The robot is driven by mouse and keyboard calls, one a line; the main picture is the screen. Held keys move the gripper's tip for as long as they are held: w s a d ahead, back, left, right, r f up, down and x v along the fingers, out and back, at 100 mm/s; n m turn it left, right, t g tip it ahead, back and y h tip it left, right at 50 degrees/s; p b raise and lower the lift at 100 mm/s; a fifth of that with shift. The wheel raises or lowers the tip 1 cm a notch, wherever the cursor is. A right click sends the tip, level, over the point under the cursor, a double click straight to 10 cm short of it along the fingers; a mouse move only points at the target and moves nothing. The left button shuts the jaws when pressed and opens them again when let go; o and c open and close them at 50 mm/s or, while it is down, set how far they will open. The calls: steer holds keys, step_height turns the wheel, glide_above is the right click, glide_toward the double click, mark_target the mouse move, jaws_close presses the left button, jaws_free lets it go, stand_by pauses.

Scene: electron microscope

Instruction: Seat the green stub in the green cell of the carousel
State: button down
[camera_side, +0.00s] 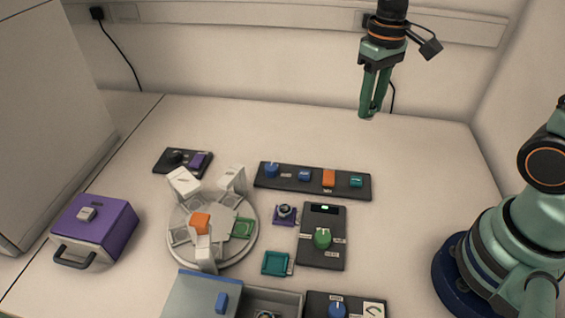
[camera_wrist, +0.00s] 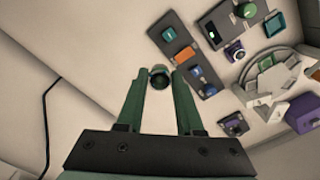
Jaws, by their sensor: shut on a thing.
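My gripper (camera_side: 368,112) is high at the back right of the bench, well away from the carousel. In the wrist view its fingers (camera_wrist: 160,78) are closed around a small round dark green-grey piece (camera_wrist: 159,72), apparently the green stub. In the side view the fingers mostly hide this piece. The round pale carousel (camera_side: 191,256) stands left of centre, with white upright blocks and an orange block on it. Its green cell (camera_side: 243,228) is on the right side, and no stub shows in it. The carousel also shows at the right of the wrist view (camera_wrist: 254,96).
A long dark switch strip (camera_side: 343,190), a panel with a green knob (camera_side: 322,238), a purple-based part (camera_side: 284,214) and a teal tray (camera_side: 276,263) lie right of the carousel. A purple case (camera_side: 98,222) stands left. An open grey box (camera_side: 287,298) is in front. The back right bench is clear.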

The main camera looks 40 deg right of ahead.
stand_by(0.3)
steer(key=w+a+f+n, duration=0.2)
steer(key=a, duration=0.5)
steer(key=w+a+f+n, duration=0.1)
steer(key=w+a, duration=0.1)
steer(key=a, duration=0.5)
steer(key=n, duration=0.3)
glide_toward(242, 229)
steer(key=shift+f, duration=2.5)
steer(key=shift+f, duration=0.45)
steer(key=shift+c, duration=0.3)
jaws_free()
step_height(242, 229, up, 8)
steer(key=shift+f, duration=0.2)
stand_by(0.4)
